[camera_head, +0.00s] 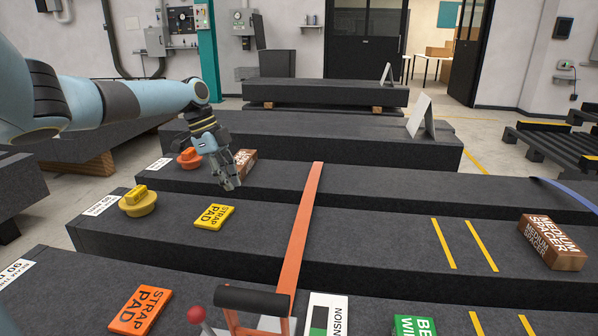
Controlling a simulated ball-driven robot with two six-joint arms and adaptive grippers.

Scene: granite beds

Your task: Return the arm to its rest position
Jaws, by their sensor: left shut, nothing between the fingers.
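My left arm (130,98) comes in from the left. Behind the gripper, a brown spacer block (246,162) lies on that bed, partly hidden by the fingers. My right gripper does not show in this view.
An orange strap (304,220) crosses the beds. A yellow strap pad (214,217), yellow knob piece (138,203), orange knob piece (188,158), orange strap pad (140,310) and medium spacer (551,243) lie on them. A black-handled ratchet (252,300) is in front.

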